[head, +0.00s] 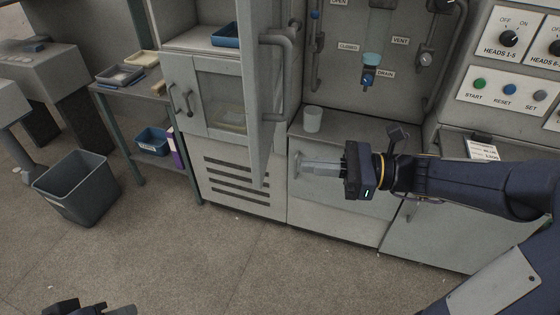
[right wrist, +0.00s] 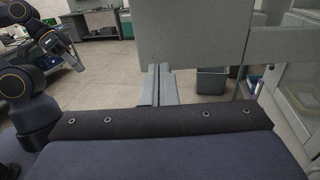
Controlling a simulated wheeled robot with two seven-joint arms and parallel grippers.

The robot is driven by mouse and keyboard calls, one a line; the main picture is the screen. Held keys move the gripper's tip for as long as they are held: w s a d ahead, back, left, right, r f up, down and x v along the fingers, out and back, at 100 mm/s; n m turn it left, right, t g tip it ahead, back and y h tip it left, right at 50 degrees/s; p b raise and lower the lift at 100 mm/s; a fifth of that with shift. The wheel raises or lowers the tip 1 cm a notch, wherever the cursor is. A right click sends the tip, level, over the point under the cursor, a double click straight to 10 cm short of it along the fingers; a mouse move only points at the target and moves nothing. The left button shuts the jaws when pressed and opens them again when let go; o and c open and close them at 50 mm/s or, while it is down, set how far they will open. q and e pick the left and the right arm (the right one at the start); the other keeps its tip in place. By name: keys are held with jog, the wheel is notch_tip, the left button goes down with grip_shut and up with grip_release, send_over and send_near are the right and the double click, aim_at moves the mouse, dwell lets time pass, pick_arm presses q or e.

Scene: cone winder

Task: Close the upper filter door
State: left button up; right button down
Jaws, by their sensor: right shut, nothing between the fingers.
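The upper filter door (head: 256,110) stands swung open from the cabinet and shows nearly edge-on in the head view. A grey bar handle (head: 284,62) is on its right side. Behind it the upper compartment (head: 196,40) is open. My right gripper (head: 306,166) is shut and empty, its fingers pointing left, just right of the door's lower part; contact is not visible. In the right wrist view the fingers (right wrist: 157,86) lie before a grey panel (right wrist: 195,38), apparently the door. Only part of my left gripper (head: 88,308) shows at the bottom left.
A lower glazed door (head: 220,104) is shut. A blue tray (head: 226,36) sits in the upper compartment. A cup (head: 312,119) stands on the ledge right of the door. A bin (head: 78,188) and side table (head: 128,92) stand left. The floor in front is clear.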

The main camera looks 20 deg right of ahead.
aim_at(264, 161)
jog(key=x, duration=0.6)
jog(key=shift+w+a, duration=0.1)
jog(key=shift+a, duration=0.1)
